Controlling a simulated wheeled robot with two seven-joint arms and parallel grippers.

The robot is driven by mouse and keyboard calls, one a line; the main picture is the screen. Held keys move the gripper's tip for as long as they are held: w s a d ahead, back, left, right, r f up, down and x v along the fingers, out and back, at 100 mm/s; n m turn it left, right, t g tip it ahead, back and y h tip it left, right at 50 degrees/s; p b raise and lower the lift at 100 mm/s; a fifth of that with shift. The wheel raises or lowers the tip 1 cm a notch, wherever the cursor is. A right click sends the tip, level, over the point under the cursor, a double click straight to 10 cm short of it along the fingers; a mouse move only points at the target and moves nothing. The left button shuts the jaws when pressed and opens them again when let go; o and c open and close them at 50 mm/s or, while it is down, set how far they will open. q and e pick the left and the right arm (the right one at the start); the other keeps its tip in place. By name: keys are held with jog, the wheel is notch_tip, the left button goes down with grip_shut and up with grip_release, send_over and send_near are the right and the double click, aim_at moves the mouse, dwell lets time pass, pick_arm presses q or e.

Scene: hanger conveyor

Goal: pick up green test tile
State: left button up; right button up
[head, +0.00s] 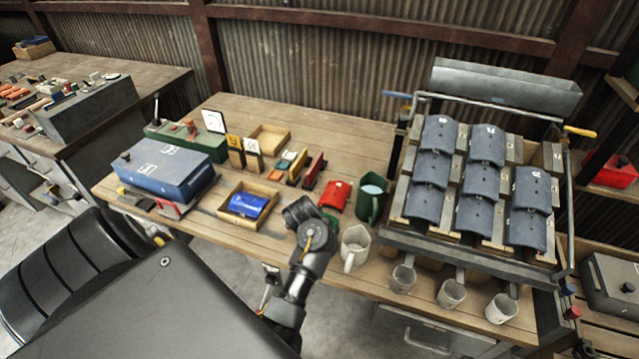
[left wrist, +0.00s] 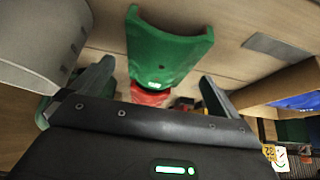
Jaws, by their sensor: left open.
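The green test tile (left wrist: 165,45) is a curved, glossy green piece with a small white mark, seen in the left wrist view on the wooden table. It lies ahead of and between the two fingers of my left gripper (left wrist: 157,75). The fingers are spread apart, and no contact with the tile shows. A red curved tile (head: 335,195) lies just beyond. My right gripper is not in view.
A white mug (head: 354,247) and a green mug (head: 371,200) stand close to the right of the gripper. A wooden box (head: 232,214) with a blue tile (head: 248,204) is to the left. A rack (head: 430,245) of grey curved tiles fills the right side.

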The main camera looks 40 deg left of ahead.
pick_arm(q)
jog(key=b+x, duration=0.1)
jog(key=x, duration=0.2)
jog(key=shift+c, duration=0.4)
jog(key=c, duration=1)
